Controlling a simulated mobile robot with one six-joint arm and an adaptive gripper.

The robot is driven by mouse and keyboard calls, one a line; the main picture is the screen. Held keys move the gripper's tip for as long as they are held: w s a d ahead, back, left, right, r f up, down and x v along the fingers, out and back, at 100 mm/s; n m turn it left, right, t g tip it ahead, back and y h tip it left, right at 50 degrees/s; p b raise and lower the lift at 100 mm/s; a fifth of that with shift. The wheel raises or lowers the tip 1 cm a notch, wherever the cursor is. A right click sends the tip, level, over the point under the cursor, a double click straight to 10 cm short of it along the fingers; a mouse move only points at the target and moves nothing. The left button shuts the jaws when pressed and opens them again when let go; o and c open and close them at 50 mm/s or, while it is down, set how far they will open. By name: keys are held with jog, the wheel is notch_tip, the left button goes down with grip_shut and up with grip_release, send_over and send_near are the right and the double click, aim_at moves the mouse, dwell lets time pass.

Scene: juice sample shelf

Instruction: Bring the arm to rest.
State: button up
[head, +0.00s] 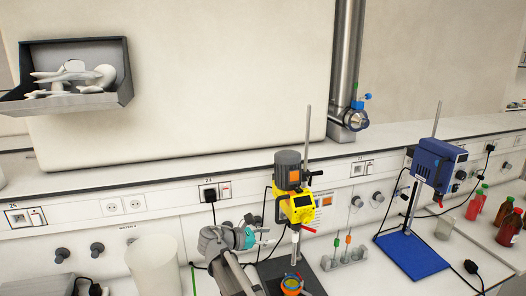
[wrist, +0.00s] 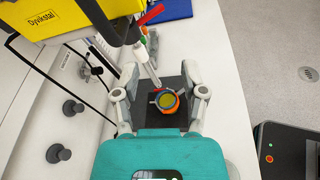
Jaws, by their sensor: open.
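My arm reaches up from the bottom of the head view, and my gripper (head: 262,234), with its teal body, is beside the yellow overhead stirrer (head: 302,207). In the wrist view my gripper (wrist: 159,70) has its two grey fingers spread wide, with nothing clamped. A round orange and blue vessel with yellow-green contents (wrist: 168,101) shows between the fingers in the picture, on the stirrer's black base plate (wrist: 150,84). The vessel also shows below the stirrer in the head view (head: 291,284). How far the fingers are from it is hard to tell.
A blue stirrer on a stand (head: 436,167) and red and brown bottles (head: 508,222) stand to the right. A small rack (head: 345,256) is between the stirrers. A white cylindrical container (head: 153,265) stands left of my arm. A power cable hangs near my gripper.

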jog(key=s+d+f+m+g+y+b, duration=0.2)
jog(key=s+d+f+m+y+b, duration=0.2)
jog(key=f, duration=0.6)
jog(key=s+d+f+m+g+y+b, duration=0.2)
jog(key=s+d+f+m+y+b, duration=0.3)
jog(key=f+m, duration=0.4)
jog(key=s+d+f+m+g+y+b, duration=0.2)
jog(key=s+d+f+m+y+b, duration=0.3)
jog(key=f, duration=0.7)
jog(key=s+d+m+b, duration=0.2)
jog(key=shift+s+d+f+g, duration=0.15)
jog(key=shift+s+f+g, duration=0.15)
jog(key=shift+s, duration=0.1)
